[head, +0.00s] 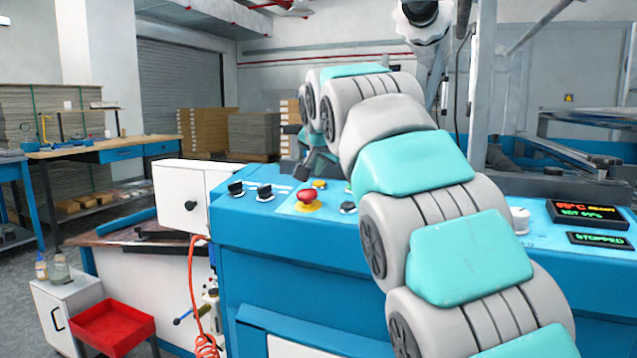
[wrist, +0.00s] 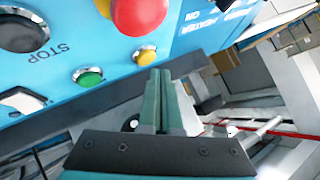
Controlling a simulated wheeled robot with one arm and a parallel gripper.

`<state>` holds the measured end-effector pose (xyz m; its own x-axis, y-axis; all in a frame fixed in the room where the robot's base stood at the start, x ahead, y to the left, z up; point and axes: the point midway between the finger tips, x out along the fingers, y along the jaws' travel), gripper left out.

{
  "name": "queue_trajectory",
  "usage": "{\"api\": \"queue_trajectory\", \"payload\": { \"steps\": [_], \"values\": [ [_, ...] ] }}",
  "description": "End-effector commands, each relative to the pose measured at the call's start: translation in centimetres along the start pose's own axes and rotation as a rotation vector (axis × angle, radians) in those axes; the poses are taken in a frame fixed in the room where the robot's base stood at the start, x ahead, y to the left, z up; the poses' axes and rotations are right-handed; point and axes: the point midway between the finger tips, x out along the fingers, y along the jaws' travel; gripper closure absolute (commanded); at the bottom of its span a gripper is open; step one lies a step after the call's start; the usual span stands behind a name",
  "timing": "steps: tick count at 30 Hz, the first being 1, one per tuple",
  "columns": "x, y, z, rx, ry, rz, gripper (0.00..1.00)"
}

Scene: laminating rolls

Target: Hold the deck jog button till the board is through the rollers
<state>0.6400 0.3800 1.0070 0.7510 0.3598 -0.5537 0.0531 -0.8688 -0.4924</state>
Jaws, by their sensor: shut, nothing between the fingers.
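The blue laminator's control panel (head: 262,215) stands before me. In the wrist view, my gripper (wrist: 157,74) is shut and empty, its fingertips close to a small yellow button (wrist: 145,55). I cannot tell whether they touch it. A green button (wrist: 88,77) is to the left of the yellow one. No legible label marks the jog button. In the head view, the yellow button (head: 319,184) shows behind the red emergency stop (head: 307,196), and my gripper (head: 303,172) is just left of it. The status display (head: 600,239) reads STOPPED. I cannot make out the board or rollers.
The red mushroom stop (wrist: 140,12) stands up right by my fingers. A black STOP button (wrist: 22,33) and a white switch (wrist: 22,100) are farther left. Black knobs (head: 264,193) line the panel. A red bin (head: 113,327) and a workbench (head: 85,153) are at left.

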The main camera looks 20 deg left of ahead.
Motion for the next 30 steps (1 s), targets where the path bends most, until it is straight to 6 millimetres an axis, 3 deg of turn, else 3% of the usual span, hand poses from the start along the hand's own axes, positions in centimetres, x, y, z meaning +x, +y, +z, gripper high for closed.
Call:
{"api": "queue_trajectory", "payload": {
  "steps": [30],
  "values": [
    [0.82, 0.63, 0.61, 0.000, 0.000, 0.000, 1.00]
  ]
}}
